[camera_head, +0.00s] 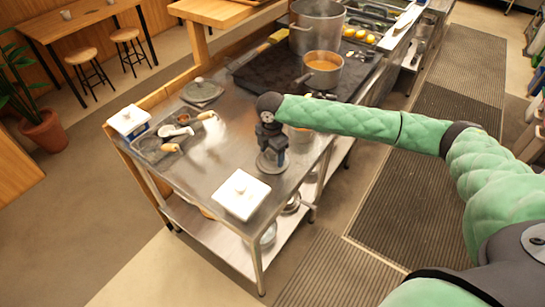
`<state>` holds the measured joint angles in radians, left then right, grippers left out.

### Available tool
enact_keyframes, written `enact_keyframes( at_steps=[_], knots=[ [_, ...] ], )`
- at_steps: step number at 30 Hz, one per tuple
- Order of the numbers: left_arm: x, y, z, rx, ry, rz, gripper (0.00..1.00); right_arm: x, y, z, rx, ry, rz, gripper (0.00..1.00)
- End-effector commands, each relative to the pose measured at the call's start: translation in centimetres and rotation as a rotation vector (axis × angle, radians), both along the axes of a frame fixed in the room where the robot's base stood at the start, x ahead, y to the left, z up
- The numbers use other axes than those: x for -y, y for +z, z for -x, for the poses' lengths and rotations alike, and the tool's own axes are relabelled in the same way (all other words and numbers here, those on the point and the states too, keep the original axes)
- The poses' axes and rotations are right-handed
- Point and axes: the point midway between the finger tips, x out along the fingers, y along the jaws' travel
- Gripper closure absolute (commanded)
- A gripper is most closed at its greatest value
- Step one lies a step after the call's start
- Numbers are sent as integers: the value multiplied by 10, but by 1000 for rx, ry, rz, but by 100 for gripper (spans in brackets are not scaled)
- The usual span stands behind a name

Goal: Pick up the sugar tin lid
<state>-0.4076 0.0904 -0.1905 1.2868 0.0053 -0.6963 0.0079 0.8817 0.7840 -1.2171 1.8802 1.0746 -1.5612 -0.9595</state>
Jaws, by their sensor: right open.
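My right gripper (271,160) points down over the steel counter (205,170) near its right edge. A round greyish thing (262,166) shows right at its fingertips; I cannot tell whether they touch it. The fingers are open, and the arm comes in from the right. A white square lid with a small knob (241,194) lies at the near end of the counter, left of and nearer than the gripper. A second white square lid (128,119) tops a bluish container at the counter's left corner. I cannot tell which one is the sugar tin's. My left gripper is not in view.
A tray with wooden-handled utensils (162,148) and a round lidded pan (202,91) stand on the left. A pot of orange food (322,70) and a tall steel pot (316,25) stand farther back. The counter's middle is mostly clear.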

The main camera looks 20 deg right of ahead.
Motion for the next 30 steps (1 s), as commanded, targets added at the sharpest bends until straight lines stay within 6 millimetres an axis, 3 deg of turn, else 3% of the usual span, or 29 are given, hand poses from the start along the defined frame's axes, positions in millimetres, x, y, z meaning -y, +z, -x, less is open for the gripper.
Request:
enact_keyframes(
  at_steps=[8, 15, 18, 30],
  knots=[
    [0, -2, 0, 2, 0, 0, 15, 0, -3, 0, 0, 0, 0, 31],
    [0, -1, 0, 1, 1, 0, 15, 0, -3, 0, 0, 0, 0, 76],
    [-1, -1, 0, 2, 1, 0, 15, 0, -3, 0, -1, 0, 0, 90],
    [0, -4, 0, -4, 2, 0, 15, 0, -1, 1, -3, 0, 0, 90]
  ],
)
